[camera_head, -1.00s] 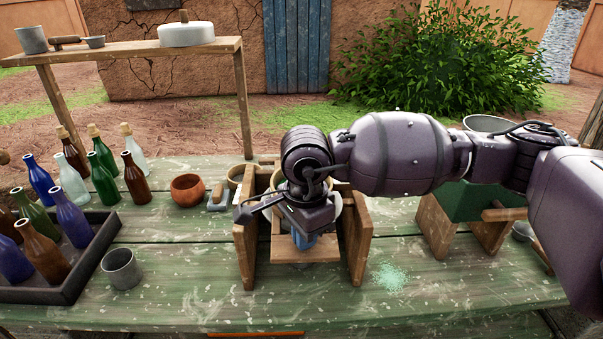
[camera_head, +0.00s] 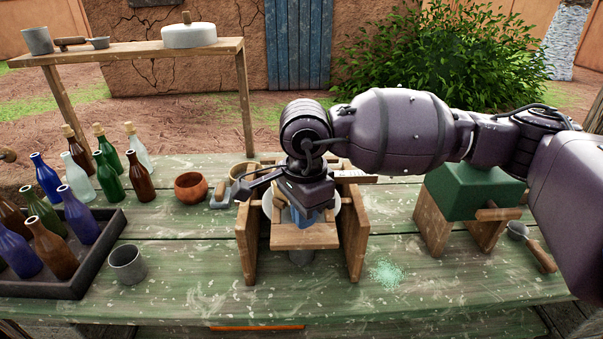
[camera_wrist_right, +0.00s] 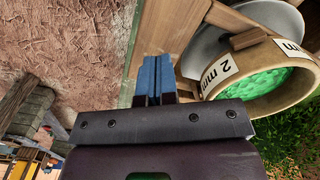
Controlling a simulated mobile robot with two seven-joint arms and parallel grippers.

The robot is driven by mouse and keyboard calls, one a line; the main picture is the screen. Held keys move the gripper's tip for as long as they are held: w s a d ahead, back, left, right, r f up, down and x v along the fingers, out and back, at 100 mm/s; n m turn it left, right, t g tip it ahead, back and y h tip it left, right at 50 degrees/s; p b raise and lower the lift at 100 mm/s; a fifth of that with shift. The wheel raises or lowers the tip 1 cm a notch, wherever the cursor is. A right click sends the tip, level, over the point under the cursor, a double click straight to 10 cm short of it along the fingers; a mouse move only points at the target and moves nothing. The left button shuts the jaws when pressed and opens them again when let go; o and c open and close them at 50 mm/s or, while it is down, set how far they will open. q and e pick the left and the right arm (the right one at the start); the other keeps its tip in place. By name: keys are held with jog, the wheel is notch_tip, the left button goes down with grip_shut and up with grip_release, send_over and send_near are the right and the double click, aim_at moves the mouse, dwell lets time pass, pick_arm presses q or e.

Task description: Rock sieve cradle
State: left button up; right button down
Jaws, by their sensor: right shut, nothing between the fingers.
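The wooden sieve cradle (camera_head: 356,240) stands mid-table, with two upright side boards and a wooden front board (camera_head: 305,237) between them. A pale round rim (camera_head: 334,212) shows inside. In the right wrist view a wooden sieve ring (camera_wrist_right: 282,92) labelled "2 mm" holds bright green grains (camera_wrist_right: 262,80), with a grey-white pan (camera_wrist_right: 205,50) beside it. My right gripper (camera_head: 308,217) is over the cradle, its blue fingers shut and empty, close behind the front board; contact cannot be told. The fingers also show in the wrist view (camera_wrist_right: 156,78). The arm hides much of the sieve. My left gripper is not in view.
A crate (camera_head: 100,262) of bottles and a grey cup (camera_head: 127,264) are at left. A clay bowl (camera_head: 191,187) stands nearer the cradle. A green box (camera_head: 472,190) on wooden supports and a wooden-handled scoop (camera_head: 540,256) are at right. Green powder (camera_head: 388,274) lies on the table.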

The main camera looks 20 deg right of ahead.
aim_at(304, 233)
jog(key=shift+f+b, duration=1.5)
jog(key=shift+f, duration=1.35)
jog(key=shift+r+p, duration=1.25)
jog(key=shift+r, duration=1.65)
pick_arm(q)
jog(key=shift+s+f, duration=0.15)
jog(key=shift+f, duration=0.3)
pick_arm(e)
jog(key=shift+f, duration=0.1)
